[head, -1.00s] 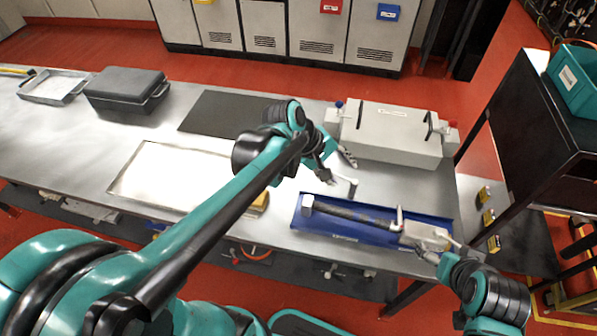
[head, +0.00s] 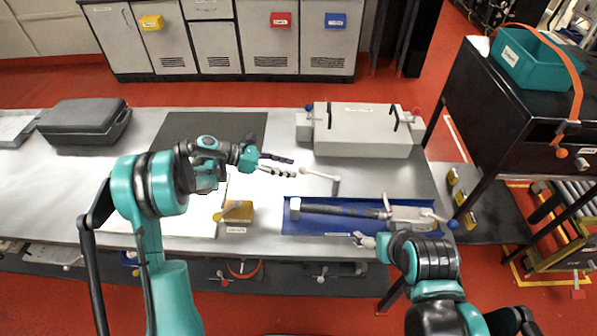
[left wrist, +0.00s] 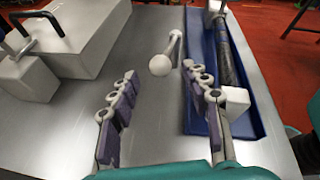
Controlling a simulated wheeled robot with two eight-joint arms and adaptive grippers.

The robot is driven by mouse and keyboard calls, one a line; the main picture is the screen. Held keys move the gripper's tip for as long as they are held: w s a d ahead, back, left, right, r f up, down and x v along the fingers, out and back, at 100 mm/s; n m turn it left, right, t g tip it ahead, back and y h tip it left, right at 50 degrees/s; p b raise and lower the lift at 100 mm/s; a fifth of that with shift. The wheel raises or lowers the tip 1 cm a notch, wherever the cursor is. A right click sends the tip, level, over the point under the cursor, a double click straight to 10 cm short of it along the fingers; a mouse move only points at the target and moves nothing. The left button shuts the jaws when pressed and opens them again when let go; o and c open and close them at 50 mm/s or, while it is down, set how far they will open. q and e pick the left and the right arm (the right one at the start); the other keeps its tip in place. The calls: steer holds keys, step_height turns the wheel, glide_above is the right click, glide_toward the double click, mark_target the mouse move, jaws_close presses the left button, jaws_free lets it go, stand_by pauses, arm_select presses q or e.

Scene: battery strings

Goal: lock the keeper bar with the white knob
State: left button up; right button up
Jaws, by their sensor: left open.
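The white knob (head: 303,170) is on the end of a short grey keeper bar (head: 322,176) on the steel bench, behind the blue tray (head: 340,226). My left gripper (head: 290,167) is open and empty, its fingertips just left of the knob. In the left wrist view the knob (left wrist: 160,65) sits beyond the fingertips, between the lines of the two fingers, apart from both. The bar (left wrist: 174,44) runs away from it. My right gripper (head: 362,240) is at the tray's front edge; its jaws are too small to judge.
The tray holds a dark cylinder (head: 345,210) between a white block (head: 295,205) and a grey block (head: 408,215) with a lever. A grey box (head: 365,135) with black handles stands behind. A yellow block (head: 238,213) with a lever sits left of the tray.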

mark_target(303, 169)
arm_select(q)
steer(key=b+x, duration=0.1)
steer(key=x, duration=0.4)
steer(key=shift+d+f, duration=0.15)
steer(key=shift+d, duration=0.2)
jaws_close()
